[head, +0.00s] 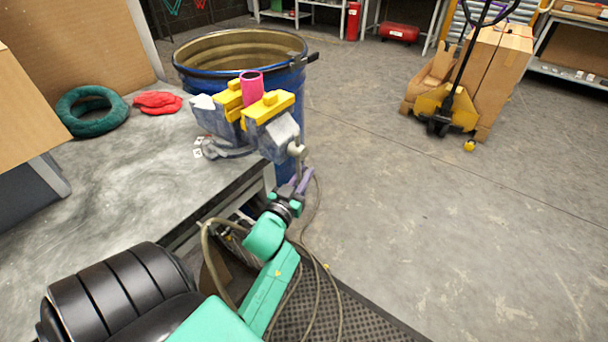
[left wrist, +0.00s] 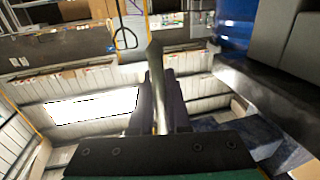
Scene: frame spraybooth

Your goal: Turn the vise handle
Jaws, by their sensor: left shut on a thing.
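The grey vise (head: 217,122) with yellow jaw covers (head: 268,106) sits at the corner of the workbench. A pink tube (head: 252,86) stands upright between its jaws. The vise handle (head: 297,149) is at the front end of the vise, and its lower part is hidden by my gripper. My left gripper (head: 302,182), with purple fingers, is just below the screw end and is shut on the handle. In the left wrist view, the grey handle bar (left wrist: 155,75) runs between the two dark fingers. My right gripper is not in view.
A blue drum (head: 290,88) stands right behind the vise. A green ring (head: 92,112) and a red cloth (head: 157,103) lie on the workbench (head: 130,170). Hoses hang beside my left arm. The floor to the right is clear up to a yellow pallet truck (head: 447,105) with boxes.

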